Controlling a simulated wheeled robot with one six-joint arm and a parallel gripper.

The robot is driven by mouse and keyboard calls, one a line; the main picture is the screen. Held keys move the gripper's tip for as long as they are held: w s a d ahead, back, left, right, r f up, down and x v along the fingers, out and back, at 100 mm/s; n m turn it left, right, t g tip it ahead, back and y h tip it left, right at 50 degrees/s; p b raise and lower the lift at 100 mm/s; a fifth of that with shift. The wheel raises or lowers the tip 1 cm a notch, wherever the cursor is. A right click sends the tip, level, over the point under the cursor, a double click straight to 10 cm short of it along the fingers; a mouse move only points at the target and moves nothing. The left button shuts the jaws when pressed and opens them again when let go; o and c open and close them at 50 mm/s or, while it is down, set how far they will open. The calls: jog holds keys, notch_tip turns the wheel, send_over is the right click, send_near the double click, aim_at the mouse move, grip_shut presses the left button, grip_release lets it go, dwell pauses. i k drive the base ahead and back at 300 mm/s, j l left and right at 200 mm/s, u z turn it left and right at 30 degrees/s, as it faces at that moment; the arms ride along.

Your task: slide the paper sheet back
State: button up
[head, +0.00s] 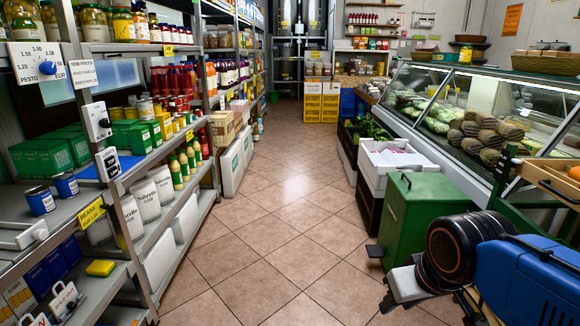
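I cannot pick out the paper sheet with certainty. A white printed card (83,73) hangs at the upper left shelf edge, beside a pesto price dial (38,66). An orange sheet (511,19) hangs on the far wall. My blue and black arm reaches in from the lower right. Its pale grey end, my gripper (390,298), points left over the floor, far from both sheets. Its fingers are small and partly hidden, so I cannot tell whether they are open or shut.
Stocked shelves (205,105) line the left side. A green bin (415,215) stands just beyond my arm. A glass deli counter (480,110) runs along the right. The tiled aisle (285,215) between is clear.

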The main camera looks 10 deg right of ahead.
aim_at(385, 157)
jog(key=i+z, duration=0.45)
jog(key=i, duration=0.2)
jog(key=i+j+z, duration=0.15)
jog(key=i+z, duration=0.3)
jog(key=i, duration=0.25)
jog(key=i+l, duration=0.45)
jog(key=i, duration=0.2)
jog(key=i+j, duration=0.15)
jog(key=i, duration=0.2)
jog(key=i+j+z, duration=0.1)
jog(key=i, duration=0.3)
